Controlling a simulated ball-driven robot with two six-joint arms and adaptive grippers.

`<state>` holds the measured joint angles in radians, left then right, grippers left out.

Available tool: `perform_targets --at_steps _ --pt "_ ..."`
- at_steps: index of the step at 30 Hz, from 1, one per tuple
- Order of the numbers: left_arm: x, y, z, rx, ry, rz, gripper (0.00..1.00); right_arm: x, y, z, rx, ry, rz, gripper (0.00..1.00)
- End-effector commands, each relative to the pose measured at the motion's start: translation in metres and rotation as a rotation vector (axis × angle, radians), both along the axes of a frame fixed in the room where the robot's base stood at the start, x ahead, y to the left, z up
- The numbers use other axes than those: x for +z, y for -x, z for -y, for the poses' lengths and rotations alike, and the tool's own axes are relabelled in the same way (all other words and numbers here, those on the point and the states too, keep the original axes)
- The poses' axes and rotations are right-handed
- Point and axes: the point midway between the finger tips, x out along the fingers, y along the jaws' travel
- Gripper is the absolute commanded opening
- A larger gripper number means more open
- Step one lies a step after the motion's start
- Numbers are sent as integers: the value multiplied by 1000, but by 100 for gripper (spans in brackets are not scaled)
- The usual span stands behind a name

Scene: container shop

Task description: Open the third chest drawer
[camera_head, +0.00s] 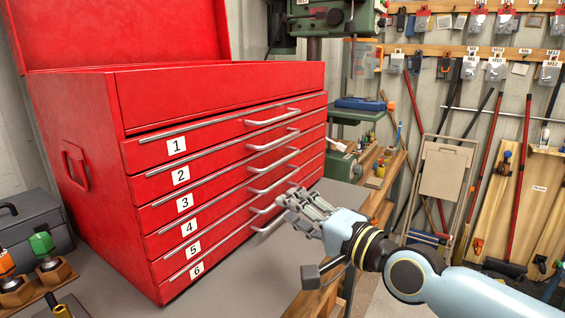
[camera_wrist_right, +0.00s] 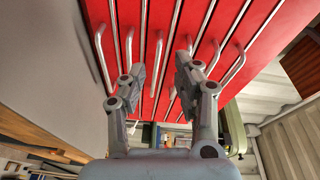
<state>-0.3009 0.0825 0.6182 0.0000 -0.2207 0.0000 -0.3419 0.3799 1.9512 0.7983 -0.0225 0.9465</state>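The red tool chest (camera_head: 90,110) stands on a grey bench, its drawers labelled 1 to 6 from top to bottom. The third chest drawer (camera_head: 185,203) looks shut, flush with its neighbours. Its grey bar handle (camera_head: 276,163) is on the right part of its front. My right gripper (camera_head: 298,205) is in front of the lower handles, at the chest's right side. In the right wrist view the gripper (camera_wrist_right: 160,72) is open, its fingers apart before the red fronts and several handles. I cannot tell which handle is nearest the fingers. My left gripper is out of view.
The chest's red lid (camera_head: 120,35) is raised. Behind my right arm are a wooden bench (camera_head: 385,180), a folded chair (camera_head: 440,172) and tools along the wall.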

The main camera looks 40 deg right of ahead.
Motion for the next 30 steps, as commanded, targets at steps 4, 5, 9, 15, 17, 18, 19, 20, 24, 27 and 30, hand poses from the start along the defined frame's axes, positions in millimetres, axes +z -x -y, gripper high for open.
perform_targets --at_steps 4,5,9,15,17,18,19,20,24,27,30 --pt "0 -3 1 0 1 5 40 20 -11 41 -100 -203 121 32" --pt "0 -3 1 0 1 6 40 22 -12 45 -111 -227 136 32" --pt "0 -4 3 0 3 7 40 29 -22 55 -134 -274 168 32" --pt "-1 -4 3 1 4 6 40 35 -58 55 -134 -274 169 32" --pt "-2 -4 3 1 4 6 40 37 -70 55 -133 -272 168 32" --pt "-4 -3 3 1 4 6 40 38 -78 55 -133 -272 169 32" --pt "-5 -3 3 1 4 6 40 39 -83 55 -133 -272 168 32" --pt "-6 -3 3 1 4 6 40 40 -89 55 -133 -272 168 32" --pt "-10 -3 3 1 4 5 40 42 -108 55 -133 -270 166 32" --pt "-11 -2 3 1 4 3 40 44 -116 55 -132 -270 164 32" --pt "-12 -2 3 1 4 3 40 45 -119 55 -132 -269 164 32"
